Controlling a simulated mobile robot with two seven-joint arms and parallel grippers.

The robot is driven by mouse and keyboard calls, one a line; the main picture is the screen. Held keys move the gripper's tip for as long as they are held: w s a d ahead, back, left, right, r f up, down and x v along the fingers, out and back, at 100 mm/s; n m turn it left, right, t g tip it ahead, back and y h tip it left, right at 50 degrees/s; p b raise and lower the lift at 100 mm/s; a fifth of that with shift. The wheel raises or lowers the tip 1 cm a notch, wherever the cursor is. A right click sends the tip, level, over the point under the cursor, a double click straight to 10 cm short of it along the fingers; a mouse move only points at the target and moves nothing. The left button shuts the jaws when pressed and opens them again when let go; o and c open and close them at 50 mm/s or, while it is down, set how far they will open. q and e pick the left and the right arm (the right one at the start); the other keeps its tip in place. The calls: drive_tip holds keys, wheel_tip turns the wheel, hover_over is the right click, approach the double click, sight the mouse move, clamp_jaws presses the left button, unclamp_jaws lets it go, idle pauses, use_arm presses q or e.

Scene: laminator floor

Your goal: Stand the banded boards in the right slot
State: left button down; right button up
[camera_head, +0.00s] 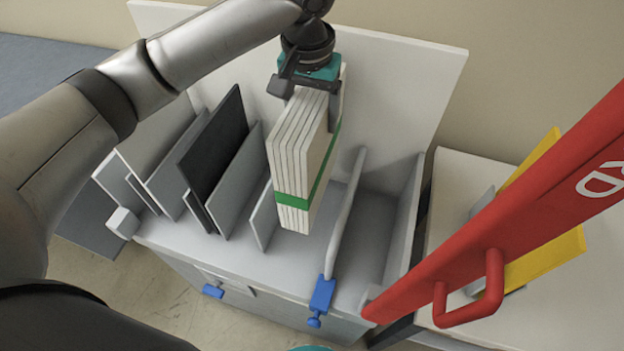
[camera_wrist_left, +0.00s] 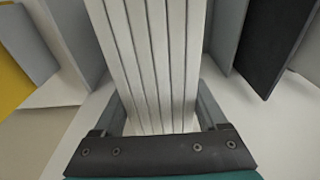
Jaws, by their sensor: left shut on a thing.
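The banded boards (camera_head: 295,158) are a stack of several white boards with a green band around the lower part. My left gripper (camera_head: 308,97) is shut on their top end from above and holds them nearly upright. In the left wrist view the boards (camera_wrist_left: 150,60) run between the two fingers (camera_wrist_left: 160,118). The stack hangs left of the grey divider with the blue clamp (camera_head: 345,215). The right slot (camera_head: 372,235) lies between that divider and the right end wall (camera_head: 404,220) and looks empty. Whether the boards' lower end touches the rack floor I cannot tell. My right gripper is not in view.
Several grey and black boards (camera_head: 213,145) lean in the rack's left part, with a short grey divider (camera_head: 263,216) near the stack. A white back panel (camera_head: 400,85) stands behind. A red bar with a handle (camera_head: 520,215) crosses the right foreground, before a yellow panel (camera_head: 545,262).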

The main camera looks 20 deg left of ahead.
use_arm(q)
wheel_tip(320, 180, down, 14)
drive_tip(key=b, duration=0.2)
drive_tip(key=shift+b, duration=0.4)
drive_tip(key=shift+f, duration=0.2)
drive_tip(key=shift+w, duration=0.1)
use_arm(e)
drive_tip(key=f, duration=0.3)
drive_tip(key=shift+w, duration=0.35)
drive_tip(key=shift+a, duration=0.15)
use_arm(q)
unclamp_jaws()
drive_tip(key=shift+f, duration=0.2)
drive_tip(key=shift+r, duration=0.15)
wheel_tip(320, 180, up, 12)
drive_tip(key=s+p, duration=0.1)
drive_tip(key=p, duration=0.1)
drive_tip(key=shift+s+p, duration=0.3)
drive_tip(key=shift+p, duration=0.1)
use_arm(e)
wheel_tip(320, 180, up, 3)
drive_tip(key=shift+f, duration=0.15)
